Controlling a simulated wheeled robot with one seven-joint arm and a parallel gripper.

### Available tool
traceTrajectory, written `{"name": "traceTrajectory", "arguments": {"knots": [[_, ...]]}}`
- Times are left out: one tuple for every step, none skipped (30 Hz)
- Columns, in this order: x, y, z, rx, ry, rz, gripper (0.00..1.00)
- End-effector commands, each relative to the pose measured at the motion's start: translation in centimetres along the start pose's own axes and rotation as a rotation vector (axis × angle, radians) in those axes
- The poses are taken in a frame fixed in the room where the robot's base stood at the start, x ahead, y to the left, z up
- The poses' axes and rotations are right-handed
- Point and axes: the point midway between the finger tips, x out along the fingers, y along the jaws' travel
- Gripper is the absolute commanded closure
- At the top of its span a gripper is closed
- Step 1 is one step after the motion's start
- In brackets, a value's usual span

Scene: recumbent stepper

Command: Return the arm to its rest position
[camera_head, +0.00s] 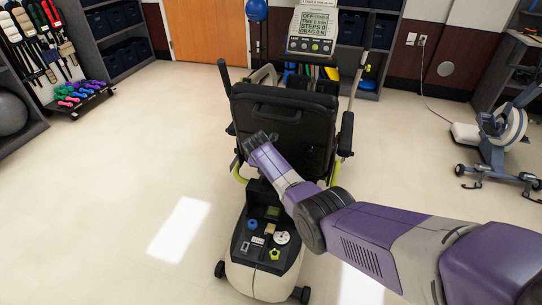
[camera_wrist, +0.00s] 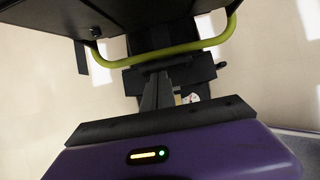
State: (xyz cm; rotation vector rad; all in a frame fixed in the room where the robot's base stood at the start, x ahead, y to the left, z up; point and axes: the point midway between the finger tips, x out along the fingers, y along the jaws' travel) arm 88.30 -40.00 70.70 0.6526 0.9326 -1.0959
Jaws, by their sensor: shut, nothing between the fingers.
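My arm reaches in from the lower right in the head view, bends at a dark joint and runs up toward the back of the stepper's black seat (camera_head: 285,125). In the head view my gripper is hard to make out at the arm's far end, close to the seat back. In the wrist view my gripper (camera_wrist: 163,88) shows as dark fingers, shut with nothing between them. The fingers point toward the seat's yellow-green bar (camera_wrist: 165,58); I cannot tell whether they touch anything.
The stepper's rear deck (camera_head: 238,262) holds several small items, including a white disc (camera_head: 282,237) and a yellow knob (camera_head: 274,254). A display (camera_head: 312,28) stands beyond the seat. An exercise machine (camera_head: 500,135) stands right. Floor is clear at left.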

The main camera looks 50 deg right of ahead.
Motion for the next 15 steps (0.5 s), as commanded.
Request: {"name": "traceTrajectory", "arguments": {"knots": [[-1.2,-0.1,0.6,0.001,-0.002,0.002,1.0],[-1.6,-0.1,0.8,0.001,-0.002,0.001,1.0],[-2.2,-0.1,1.0,0.002,-0.003,0.001,1.0],[-2.6,-0.1,1.1,0.002,-0.002,0.0,1.0],[-3.0,-0.1,1.3,0.002,-0.002,0.0,1.0],[-3.5,-0.1,1.4,0.002,-0.001,0.0,1.0],[-3.8,-0.1,1.6,0.002,-0.002,0.001,1.0],[-4.1,-0.1,1.7,0.001,-0.002,0.0,1.0],[-4.4,-0.1,1.8,0.001,-0.001,0.0,1.0],[-4.7,-0.1,1.9,0.001,-0.001,0.0,1.0],[-4.8,-0.1,2.0,0.001,-0.001,0.0,1.0],[-5.0,-0.1,2.0,0.0,0.0,0.0,1.0],[-5.1,-0.1,2.1,0.001,0.0,0.0,1.0],[-5.2,-0.1,2.1,0.001,0.0,-0.001,1.0],[-5.2,-0.1,2.1,0.0,0.0,-0.001,1.0]]}}
